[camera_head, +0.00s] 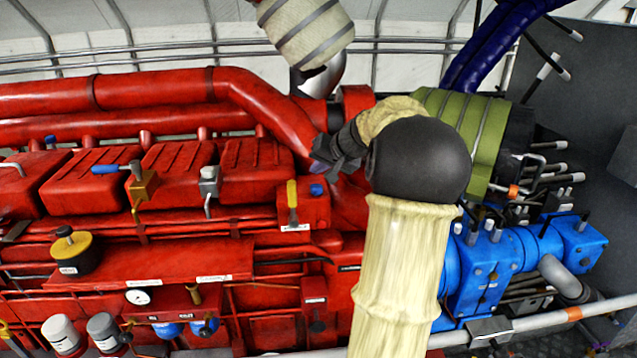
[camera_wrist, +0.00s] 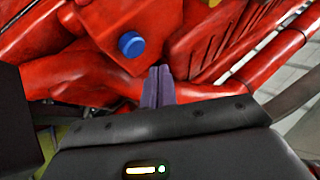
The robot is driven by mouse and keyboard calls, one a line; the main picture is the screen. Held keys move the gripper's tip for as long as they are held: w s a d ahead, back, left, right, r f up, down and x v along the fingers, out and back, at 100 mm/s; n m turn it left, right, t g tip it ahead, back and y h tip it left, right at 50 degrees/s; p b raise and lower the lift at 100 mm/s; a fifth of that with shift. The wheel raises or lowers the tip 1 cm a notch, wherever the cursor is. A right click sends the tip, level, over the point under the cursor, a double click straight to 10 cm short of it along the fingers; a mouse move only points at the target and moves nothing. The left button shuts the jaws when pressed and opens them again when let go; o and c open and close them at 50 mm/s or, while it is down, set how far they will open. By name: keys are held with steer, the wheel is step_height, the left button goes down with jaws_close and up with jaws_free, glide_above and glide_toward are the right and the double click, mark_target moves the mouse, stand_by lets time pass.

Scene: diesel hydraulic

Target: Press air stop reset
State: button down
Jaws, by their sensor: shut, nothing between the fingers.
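A round blue button (camera_head: 316,189) sits on top of a red box (camera_head: 313,212) on the engine. It also shows in the wrist view (camera_wrist: 131,44), left of and beyond my fingertips. A yellow-handled lever (camera_head: 292,196) stands on the same box, left of the button, with a small white label below. The label is too small to read, so I cannot confirm which control is the air stop reset. My gripper (camera_head: 318,164) is shut and empty, just above the button in the head view. In the wrist view its fingers (camera_wrist: 162,73) are together, with a visible gap to the button.
Red engine covers (camera_head: 180,170) and a thick red pipe (camera_head: 250,92) lie left of and behind my gripper. A green cylinder (camera_head: 460,125) and blue machinery (camera_head: 490,260) stand at right. A grey rail (camera_head: 540,318) crosses the front.

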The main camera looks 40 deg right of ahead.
mark_target(318, 188)
steer(key=shift+r+p, duration=0.8)
steer(key=shift+r, duration=0.75)
steer(key=shift+f, duration=0.1)
